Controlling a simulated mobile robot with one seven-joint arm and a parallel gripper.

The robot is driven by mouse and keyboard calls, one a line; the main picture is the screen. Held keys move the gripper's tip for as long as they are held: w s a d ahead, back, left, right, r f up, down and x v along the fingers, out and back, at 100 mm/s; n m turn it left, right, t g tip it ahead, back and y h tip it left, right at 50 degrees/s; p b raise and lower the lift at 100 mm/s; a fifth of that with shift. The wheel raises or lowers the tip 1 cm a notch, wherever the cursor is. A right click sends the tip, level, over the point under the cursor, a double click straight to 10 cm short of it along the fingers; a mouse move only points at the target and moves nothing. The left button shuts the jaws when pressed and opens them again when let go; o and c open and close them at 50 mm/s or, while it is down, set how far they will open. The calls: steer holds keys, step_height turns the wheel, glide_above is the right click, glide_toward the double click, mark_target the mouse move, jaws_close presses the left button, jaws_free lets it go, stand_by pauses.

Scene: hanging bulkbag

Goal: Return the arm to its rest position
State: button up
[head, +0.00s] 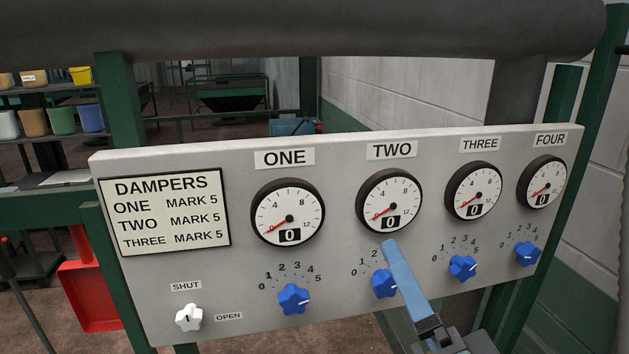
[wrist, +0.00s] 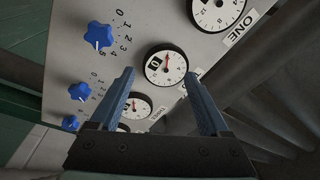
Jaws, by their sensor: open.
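My gripper (wrist: 159,73) is open and empty, with its two blue fingers apart in the wrist view. In the head view one light-blue finger (head: 404,278) shows in front of the panel (head: 240,270), overlapping the knob under TWO (head: 383,284). Whether it touches the panel cannot be told. The gauge TWO (head: 389,201) appears between the fingertips in the wrist view (wrist: 165,64). The knob under ONE (head: 294,299) has its white mark toward the right. The rest position itself is not marked in view.
Gauges ONE (head: 288,212), THREE (head: 473,191) and FOUR (head: 542,182) read 0, as does TWO. A white switch (head: 189,318) sits at the lower left below a dampers sign (head: 166,212). A thick dark pipe (head: 300,30) crosses above the panel. Green posts (head: 121,100) flank it.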

steer(key=s+a+r+n+t, duration=0.2)
steer(key=a+r+n, duration=0.1)
steer(key=r, duration=0.5)
steer(key=s+a+r+n+t+h, duration=0.1)
steer(key=s+a+r+n+t, duration=0.1)
steer(key=r, duration=0.7)
steer(key=s+a+r+n+t+h, duration=0.1)
steer(key=s+a+r+n+t, duration=0.2)
steer(key=a+r+n, duration=0.3)
step_height(320, 180, up, 4)
steer(key=shift+f+t, duration=0.25)
steer(key=shift+t, duration=0.35)
steer(key=shift+w, duration=0.1)
